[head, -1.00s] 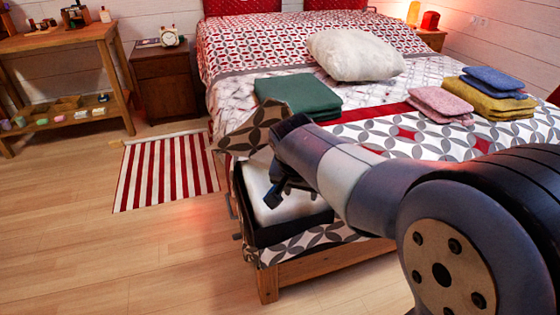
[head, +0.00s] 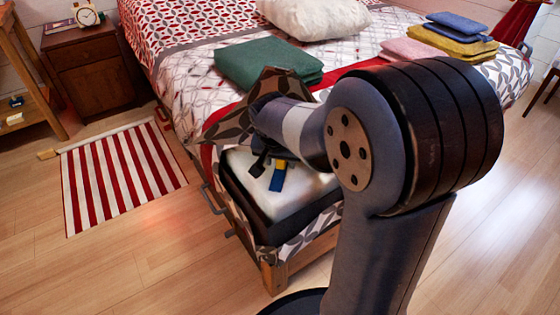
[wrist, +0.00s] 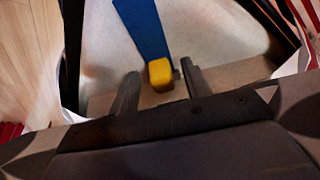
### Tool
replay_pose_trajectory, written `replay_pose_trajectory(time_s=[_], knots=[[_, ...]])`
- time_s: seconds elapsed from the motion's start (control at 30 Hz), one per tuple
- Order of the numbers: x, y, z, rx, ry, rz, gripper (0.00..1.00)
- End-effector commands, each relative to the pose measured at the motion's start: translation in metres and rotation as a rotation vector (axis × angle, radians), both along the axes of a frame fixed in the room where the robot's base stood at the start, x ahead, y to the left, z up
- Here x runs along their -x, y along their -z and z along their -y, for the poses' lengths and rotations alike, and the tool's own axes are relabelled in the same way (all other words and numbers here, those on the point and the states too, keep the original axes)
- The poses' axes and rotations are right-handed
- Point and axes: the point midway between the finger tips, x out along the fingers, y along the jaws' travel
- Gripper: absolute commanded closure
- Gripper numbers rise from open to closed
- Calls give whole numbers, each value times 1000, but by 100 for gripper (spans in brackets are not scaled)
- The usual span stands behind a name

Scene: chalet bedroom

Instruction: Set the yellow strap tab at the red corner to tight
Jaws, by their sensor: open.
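The yellow strap tab (wrist: 160,74) sits at the end of a blue strap (wrist: 142,28) over a pale pad (wrist: 206,30) at the bed's foot corner. My gripper (wrist: 159,69) is open, with one finger on each side of the tab. The right finger looks very close to the tab; I cannot tell whether it touches. In the head view, the blue strap (head: 277,181) lies on the white pad (head: 300,195), beside my gripper (head: 263,163). A red edge (head: 206,160) shows at this corner of the bed.
A dark frame (head: 262,222) surrounds the pad, and a patterned cover flap (head: 225,122) is folded up behind it. Grey handles (head: 214,198) stick out at the bed's side. A striped rug (head: 118,178) lies left on open wooden floor. A green folded cloth (head: 262,62) lies on the bed.

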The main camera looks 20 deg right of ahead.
Motion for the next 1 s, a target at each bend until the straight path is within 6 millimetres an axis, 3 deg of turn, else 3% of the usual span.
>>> replay_pose_trajectory(time_s=[0.13,0.7,1.0], knots=[[0,0,0,0,0,0,55],[0,-1,0,0,0,0,100],[0,-1,0,0,0,0,100]])
